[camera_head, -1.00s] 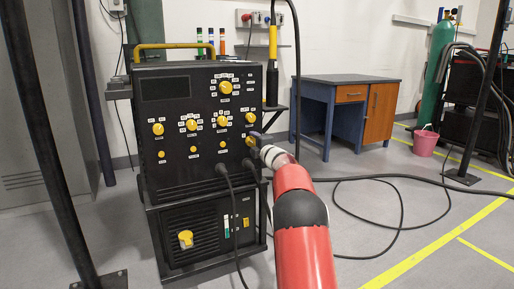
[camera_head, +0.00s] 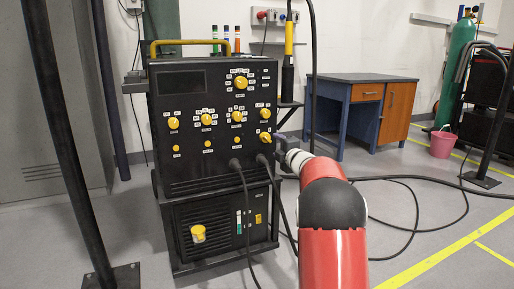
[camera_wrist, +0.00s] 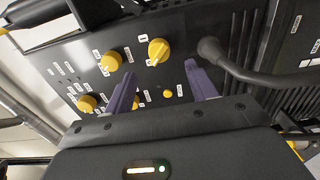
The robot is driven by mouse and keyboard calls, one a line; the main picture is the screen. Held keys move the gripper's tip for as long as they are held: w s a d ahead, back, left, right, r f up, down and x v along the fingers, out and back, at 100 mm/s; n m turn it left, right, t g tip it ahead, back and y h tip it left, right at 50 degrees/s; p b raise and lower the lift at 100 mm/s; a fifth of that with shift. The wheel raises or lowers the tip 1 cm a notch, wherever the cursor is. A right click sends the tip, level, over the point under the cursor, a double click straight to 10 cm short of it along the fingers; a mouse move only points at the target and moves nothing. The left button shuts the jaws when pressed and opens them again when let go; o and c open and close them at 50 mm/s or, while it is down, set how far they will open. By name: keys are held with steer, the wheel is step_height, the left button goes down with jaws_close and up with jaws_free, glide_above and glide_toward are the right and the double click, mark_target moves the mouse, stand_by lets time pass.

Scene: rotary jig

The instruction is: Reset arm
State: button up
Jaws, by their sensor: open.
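A black welding machine (camera_head: 215,108) with several yellow knobs stands left of centre in the head view. The lower-right knob (camera_head: 265,138) on its panel is in clear view, just left of my gripper (camera_head: 281,150). In the wrist view my gripper (camera_wrist: 162,70) shows two purple fingers spread apart with nothing between them. A yellow knob (camera_wrist: 158,51) lies beyond the gap between the fingertips, and they appear clear of it. My red arm reaches in from the lower right of the head view.
A thick black cable (camera_wrist: 250,70) plugs into the panel close to the right finger. Cables trail over the floor. A dark post (camera_head: 68,150) stands at left. A blue desk (camera_head: 345,79) and a pink bucket (camera_head: 441,146) stand at the back right.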

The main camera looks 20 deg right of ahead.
steer(key=s+a+r+m+g+h, duration=0.2)
steer(key=s+a+m, duration=0.35)
steer(key=s, duration=0.35)
steer(key=s+a+r+m+g+h, duration=0.2)
steer(key=s+a+r+m+h, duration=0.15)
steer(key=s+m, duration=0.45)
steer(key=s+a+f+m+g+y, duration=0.25)
steer(key=s+a+f, duration=0.25)
steer(key=s, duration=0.6)
steer(key=s+a+f+m+g+y, duration=0.1)
steer(key=s+a+f+g, duration=0.2)
steer(key=s+a+f, duration=0.55)
steer(key=s+a+f+m+g+y, duration=0.1)
steer(key=s+a+f+m+g, duration=0.15)
steer(key=s, duration=1.05)
step_height(320, 180, up, 12)
steer(key=p, duration=1.2)
steer(key=shift+w+n, duration=0.2)
steer(key=shift+n, duration=0.25)
